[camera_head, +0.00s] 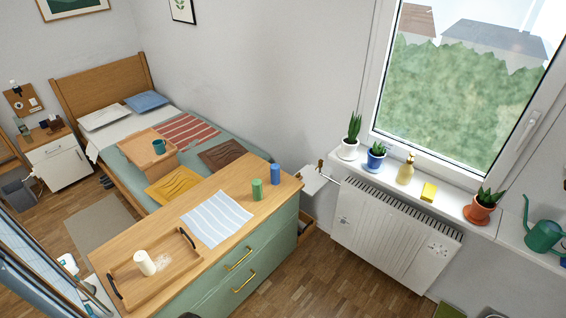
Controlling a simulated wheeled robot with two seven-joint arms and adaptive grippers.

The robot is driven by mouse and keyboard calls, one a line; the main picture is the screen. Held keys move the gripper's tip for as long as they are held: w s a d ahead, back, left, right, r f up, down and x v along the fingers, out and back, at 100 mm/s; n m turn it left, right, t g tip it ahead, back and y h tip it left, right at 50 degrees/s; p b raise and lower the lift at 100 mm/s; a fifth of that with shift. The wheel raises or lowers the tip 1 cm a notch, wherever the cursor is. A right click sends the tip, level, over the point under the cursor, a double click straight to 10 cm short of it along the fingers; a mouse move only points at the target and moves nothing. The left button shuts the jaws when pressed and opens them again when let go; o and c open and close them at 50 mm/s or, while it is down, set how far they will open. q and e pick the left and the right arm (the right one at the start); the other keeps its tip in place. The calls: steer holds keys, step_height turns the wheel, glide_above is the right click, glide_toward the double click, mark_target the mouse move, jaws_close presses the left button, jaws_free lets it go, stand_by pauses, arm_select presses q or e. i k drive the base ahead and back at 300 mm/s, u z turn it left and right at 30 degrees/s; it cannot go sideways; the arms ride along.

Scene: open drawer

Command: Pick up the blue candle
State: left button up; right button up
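The blue candle (275,174) is a small upright cylinder. It stands on the wooden top of the green dresser (226,198), near its far right corner. A green candle (257,190) stands upright just to its left and nearer to me, with a small gap between them. A white candle (145,263) stands in the wooden tray at the dresser's near left end. Neither of my grippers shows in the head view.
A striped cloth (216,219) lies flat on the middle of the dresser top. The wooden tray (180,271) has dark handles. Gold drawer handles (238,259) stick out from the dresser front. A radiator (390,235) and a sill with potted plants are to the right; open floor lies between.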

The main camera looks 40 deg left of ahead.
mark_target(275, 167)
steer(key=u, duration=0.4)
steer(key=i, duration=1.15)
steer(key=u, duration=1.75)
steer(key=i, duration=0.85)
steer(key=u, duration=0.8)
